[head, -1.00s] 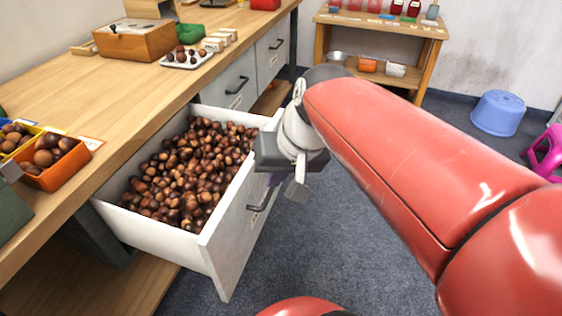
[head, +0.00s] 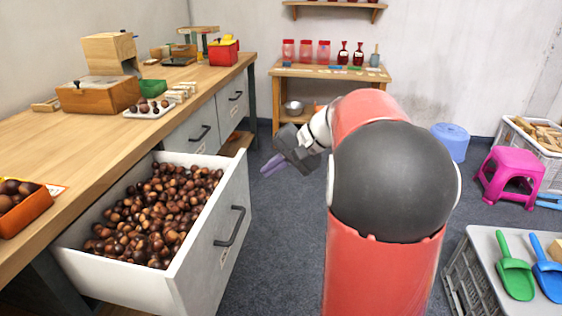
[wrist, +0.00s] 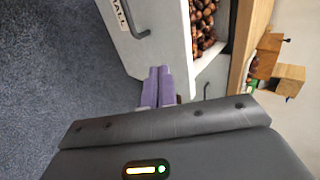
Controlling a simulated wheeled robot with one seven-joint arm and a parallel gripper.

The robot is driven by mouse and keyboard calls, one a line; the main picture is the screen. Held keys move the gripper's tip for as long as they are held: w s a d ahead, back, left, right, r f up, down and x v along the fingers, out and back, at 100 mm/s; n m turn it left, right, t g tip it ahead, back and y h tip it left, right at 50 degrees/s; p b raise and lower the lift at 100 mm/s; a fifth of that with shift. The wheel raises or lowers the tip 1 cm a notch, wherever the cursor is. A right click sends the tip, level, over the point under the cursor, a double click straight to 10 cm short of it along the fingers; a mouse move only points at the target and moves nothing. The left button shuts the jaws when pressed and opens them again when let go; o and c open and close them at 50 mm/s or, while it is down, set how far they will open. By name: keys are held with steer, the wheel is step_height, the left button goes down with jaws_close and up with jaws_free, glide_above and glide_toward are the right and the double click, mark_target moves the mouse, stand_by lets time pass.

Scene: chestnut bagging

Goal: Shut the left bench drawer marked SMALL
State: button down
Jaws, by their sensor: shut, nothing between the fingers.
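The left bench drawer (head: 205,262) is pulled far out and full of brown chestnuts (head: 160,212). Its pale front carries a dark handle (head: 232,226). In the wrist view the drawer front (wrist: 162,42) shows its handle (wrist: 137,24) and a label (wrist: 120,14), of which only the end "ALL" is readable. My gripper (head: 270,167) is shut and empty, in the air to the right of the drawer front's far end in the head view. Its purple fingers (wrist: 158,72) point toward the drawer in the wrist view, and I cannot tell how close they are.
Two shut drawers (head: 192,132) (head: 232,95) lie farther along the bench (head: 110,135). An orange bin (head: 22,215) stands at the bench's near edge. A pink stool (head: 510,172), a blue tub (head: 450,142) and a crate with scoops (head: 490,245) are at right. Floor before the drawer is clear.

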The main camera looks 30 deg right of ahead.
mark_target(232, 182)
steer(key=w+a+f, duration=0.2)
steer(key=a, duration=0.1)
steer(key=w+a+f, duration=0.1)
steer(key=a, duration=0.1)
steer(key=shift+w+a, duration=0.1)
steer(key=shift+w, duration=0.25)
steer(key=shift+w+a, duration=0.25)
steer(key=shift+a, duration=0.05)
steer(key=w+a+p, duration=0.2)
steer(key=w+a, duration=0.5)
steer(key=a, duration=0.2)
steer(key=w+a+p, duration=0.2)
steer(key=w+a, duration=0.5)
steer(key=a, duration=0.3)
steer(key=shift+s, duration=0.1)
